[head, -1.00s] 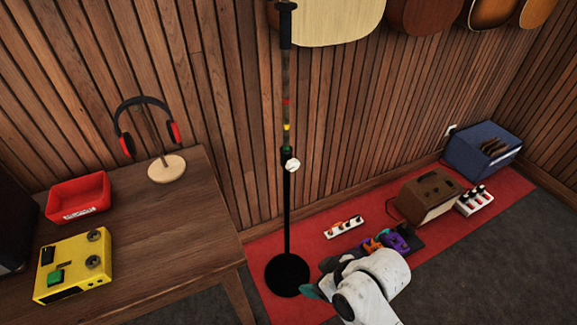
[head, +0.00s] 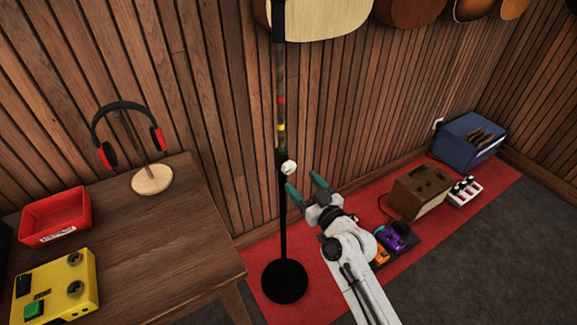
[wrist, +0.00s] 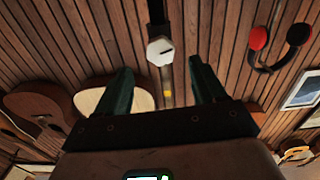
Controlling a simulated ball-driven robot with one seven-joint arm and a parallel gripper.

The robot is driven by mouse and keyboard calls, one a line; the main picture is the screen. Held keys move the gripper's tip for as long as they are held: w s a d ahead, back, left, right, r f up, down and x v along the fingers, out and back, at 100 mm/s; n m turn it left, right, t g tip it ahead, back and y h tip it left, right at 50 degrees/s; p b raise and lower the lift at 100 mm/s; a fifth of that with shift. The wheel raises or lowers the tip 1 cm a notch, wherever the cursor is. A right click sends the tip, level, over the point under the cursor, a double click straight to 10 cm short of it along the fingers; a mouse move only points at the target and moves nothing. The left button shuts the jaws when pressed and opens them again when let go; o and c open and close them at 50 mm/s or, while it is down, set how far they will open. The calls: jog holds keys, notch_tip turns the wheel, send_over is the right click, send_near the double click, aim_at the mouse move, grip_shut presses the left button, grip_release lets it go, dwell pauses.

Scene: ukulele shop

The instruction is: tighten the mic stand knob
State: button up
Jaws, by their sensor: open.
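The mic stand (head: 283,215) is a thin black pole on a round black base, upright in front of the slatted wall. Its white knob (head: 289,168) sits partway up the pole, below red, yellow and green bands. In the wrist view the knob (wrist: 160,51) is a white faceted piece with a dark slot, ahead of and between the fingers. My gripper (head: 306,188) is open, its two green fingers apart, just right of and slightly below the knob in the head view. The fingers do not appear to touch it.
A wooden table (head: 190,215) at left holds a headphone stand (head: 151,180), a red tray (head: 88,208) and a yellow box (head: 90,268). Pedals (head: 392,243), a brown amp (head: 420,192) and a blue crate (head: 465,142) stand on the red mat (head: 262,312). Guitars (head: 408,10) hang above.

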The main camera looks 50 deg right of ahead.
aim_at(291, 169)
jog(key=p+x, duration=0.1)
jog(key=x, duration=0.6)
jog(key=shift+w+d, duration=0.1)
jog(key=shift+w, duration=0.3)
jog(key=shift+f, duration=0.1)
jog(key=shift+c, duration=0.4)
jog(key=c, duration=1)
jog(key=shift+o, duration=0.2)
jog(key=shift+m, duration=0.8)
jog(key=o, duration=1)
jog(key=shift+o, duration=0.2)
